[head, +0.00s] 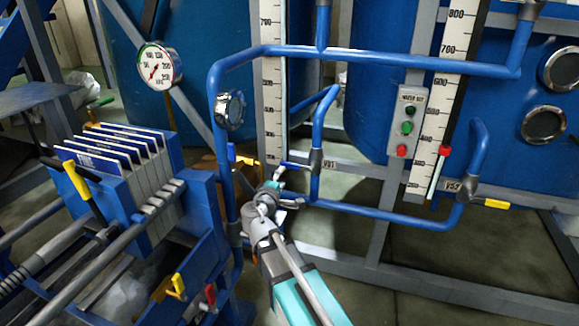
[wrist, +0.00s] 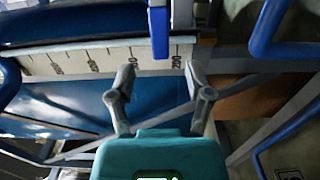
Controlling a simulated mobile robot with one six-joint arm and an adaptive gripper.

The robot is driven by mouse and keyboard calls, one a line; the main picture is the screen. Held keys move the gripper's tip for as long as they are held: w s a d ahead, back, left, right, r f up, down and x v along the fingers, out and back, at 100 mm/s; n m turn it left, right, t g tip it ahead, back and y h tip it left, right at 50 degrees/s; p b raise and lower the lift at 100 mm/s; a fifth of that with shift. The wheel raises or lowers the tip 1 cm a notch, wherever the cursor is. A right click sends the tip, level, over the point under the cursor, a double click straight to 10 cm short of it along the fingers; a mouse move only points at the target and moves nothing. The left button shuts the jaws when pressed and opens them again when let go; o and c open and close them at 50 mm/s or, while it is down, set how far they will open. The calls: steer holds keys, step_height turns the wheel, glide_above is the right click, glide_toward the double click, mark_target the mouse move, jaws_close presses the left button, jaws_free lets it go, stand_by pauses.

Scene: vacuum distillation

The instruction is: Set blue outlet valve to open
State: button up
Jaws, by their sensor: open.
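The blue outlet valve's lever handle (head: 293,166) sticks out to the left, roughly level, from the grey valve body (head: 315,160) beside the V41 label. My gripper (head: 285,187) is just below and left of the handle, its jaws open and empty. In the wrist view the blue handle (wrist: 159,32) hangs from the top edge, with its free end in line with the gap between the two open fingertips (wrist: 159,72). The fingers look apart from the handle. The exact depth between them is hard to tell.
Blue pipes (head: 375,212) run right of and below my gripper, with a vertical pipe (head: 222,120) on the left. A yellow-handled valve (head: 490,203) sits at V52. A blue filter press (head: 145,180) fills the left. A ruler-like scale (head: 272,100) stands behind.

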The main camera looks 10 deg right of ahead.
mark_target(289, 166)
steer(key=x, duration=0.7)
steer(key=shift+w+d, duration=0.15)
steer(key=shift+w, duration=0.1)
steer(key=shift+c, duration=0.3)
jaws_close()
